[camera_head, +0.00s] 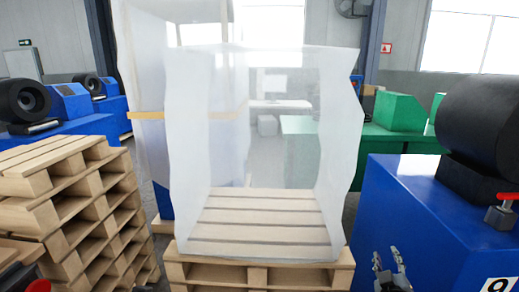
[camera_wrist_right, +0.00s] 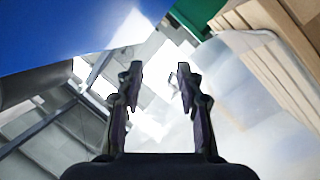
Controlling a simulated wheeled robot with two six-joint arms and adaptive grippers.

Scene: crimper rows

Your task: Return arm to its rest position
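My right gripper (camera_head: 389,268) shows at the bottom right of the head view, in front of the blue machine. Its two fingers stand apart with nothing between them. The rest of the right arm is below the picture edge.
A wooden pallet (camera_head: 258,276) with a translucent plastic wrap (camera_head: 190,150) stands in the middle. Stacked pallets (camera_head: 70,185) are at left. A blue machine (camera_head: 395,210) with a black cylinder (camera_head: 480,115) and red valve (camera_head: 503,207) is close at right. Green machines (camera_head: 398,110) stand behind.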

